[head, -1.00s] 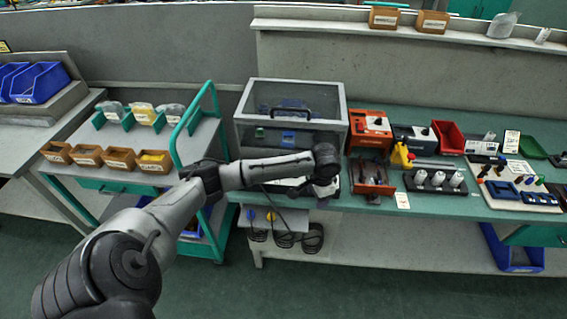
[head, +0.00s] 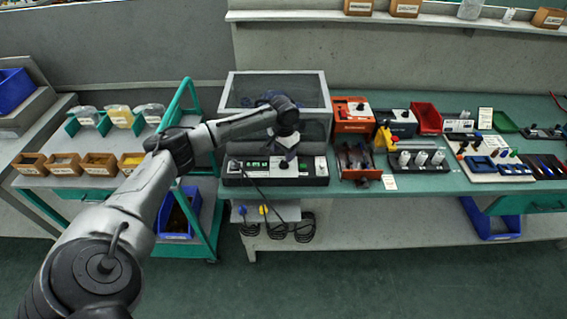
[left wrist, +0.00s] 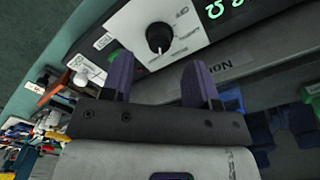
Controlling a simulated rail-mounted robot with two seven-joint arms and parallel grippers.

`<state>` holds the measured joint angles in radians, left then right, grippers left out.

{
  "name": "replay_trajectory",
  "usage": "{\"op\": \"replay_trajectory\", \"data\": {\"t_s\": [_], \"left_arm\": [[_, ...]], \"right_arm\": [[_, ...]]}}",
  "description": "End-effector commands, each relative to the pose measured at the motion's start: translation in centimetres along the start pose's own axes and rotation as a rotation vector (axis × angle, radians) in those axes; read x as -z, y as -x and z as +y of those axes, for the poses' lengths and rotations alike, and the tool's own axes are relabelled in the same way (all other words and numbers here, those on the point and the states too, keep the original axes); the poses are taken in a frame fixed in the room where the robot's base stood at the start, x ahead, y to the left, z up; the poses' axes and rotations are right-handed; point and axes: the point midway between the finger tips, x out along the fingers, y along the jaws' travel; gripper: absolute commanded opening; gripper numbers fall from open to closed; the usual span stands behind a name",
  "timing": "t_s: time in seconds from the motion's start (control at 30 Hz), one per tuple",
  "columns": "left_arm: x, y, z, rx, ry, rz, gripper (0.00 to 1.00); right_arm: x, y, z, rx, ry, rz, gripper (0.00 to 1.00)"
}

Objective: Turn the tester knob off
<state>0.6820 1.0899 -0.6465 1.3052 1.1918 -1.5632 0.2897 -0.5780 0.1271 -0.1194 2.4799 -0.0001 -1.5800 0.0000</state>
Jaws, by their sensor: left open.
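The tester (head: 235,181) is a long dark box with a light front panel and green displays, below the clear-sided enclosure on the bench. My left gripper (head: 288,160) is over the right half of its panel in the head view. In the left wrist view, the black round tester knob (left wrist: 160,37) has a white pointer mark and sits on the white panel. The purple fingers of my left gripper (left wrist: 160,80) are apart, with the knob ahead of the gap between them and nothing held. Small lettering beside the knob is too tilted to read surely. My right gripper is out of view.
The enclosure (head: 240,88) rises behind the tester. An orange unit (head: 352,125) and an open tool box (head: 360,174) stand to its right. A trolley (head: 100,182) with small bins stands to the left. Cables hang below the bench.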

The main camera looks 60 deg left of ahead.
Motion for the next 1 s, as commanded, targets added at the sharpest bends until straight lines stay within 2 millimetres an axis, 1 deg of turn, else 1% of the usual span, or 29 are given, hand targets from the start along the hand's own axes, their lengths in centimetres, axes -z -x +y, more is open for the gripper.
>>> {"op": "replay_trajectory", "data": {"t_s": [0.03, 0.1, 0.3, 0.5, 0.8, 0.87, 1.0], "left_arm": [[0.0, -1.1, 0.0, -0.001, 0.000, -0.001, 0.54], [0.0, -2.1, 0.0, -0.001, 0.000, -0.001, 0.54], [0.0, -4.1, 0.0, 0.000, 0.000, 0.000, 0.54], [0.0, -4.9, 0.0, 0.000, -0.001, 0.001, 0.54], [0.0, -5.0, 0.0, 0.000, -0.001, 0.001, 0.54], [0.0, -5.0, 0.0, 0.000, -0.001, 0.001, 0.49], [0.0, -5.0, 0.0, 0.000, -0.001, 0.001, 0.36]], "right_arm": [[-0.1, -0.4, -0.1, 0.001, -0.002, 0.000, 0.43], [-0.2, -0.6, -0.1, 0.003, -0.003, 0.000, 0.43], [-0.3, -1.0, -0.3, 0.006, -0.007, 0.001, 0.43], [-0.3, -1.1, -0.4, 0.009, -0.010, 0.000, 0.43], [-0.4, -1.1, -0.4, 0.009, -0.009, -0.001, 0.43], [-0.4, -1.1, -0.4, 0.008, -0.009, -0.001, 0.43], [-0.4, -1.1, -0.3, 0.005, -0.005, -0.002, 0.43]]}}
